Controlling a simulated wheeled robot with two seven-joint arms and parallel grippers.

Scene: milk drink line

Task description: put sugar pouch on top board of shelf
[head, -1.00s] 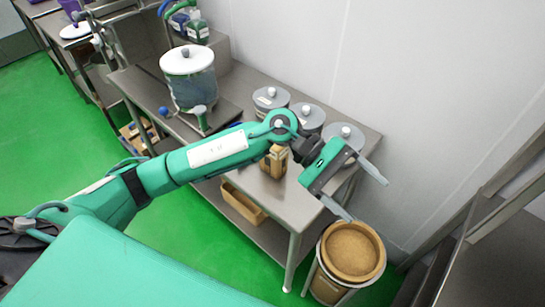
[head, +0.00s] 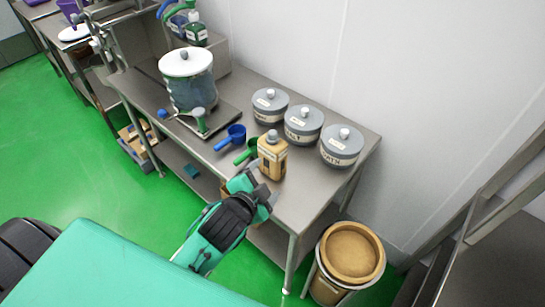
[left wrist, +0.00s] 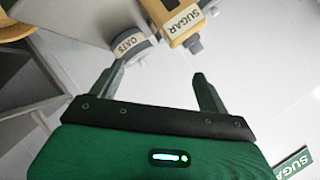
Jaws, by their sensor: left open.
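The tan sugar pouch (head: 272,156), with a grey cap and a white label, stands upright near the front edge of the steel table. In the left wrist view the pouch (left wrist: 190,18) appears upside down at the top, its label reading SUGAR. My left gripper (head: 256,192) is just in front of the table edge, below the pouch in the head view. Its two fingers (left wrist: 158,78) are spread and empty, with the pouch beyond the tips. My right gripper is out of view. I cannot tell for sure which furniture is the shelf.
Grey lidded canisters (head: 303,124) line the table's back, close to the pouch. A blue scoop (head: 232,138) and a green scoop (head: 246,152) lie left of it. A large lidded pot (head: 188,80) stands farther left. A tan bin (head: 350,255) stands right of the table (head: 225,105).

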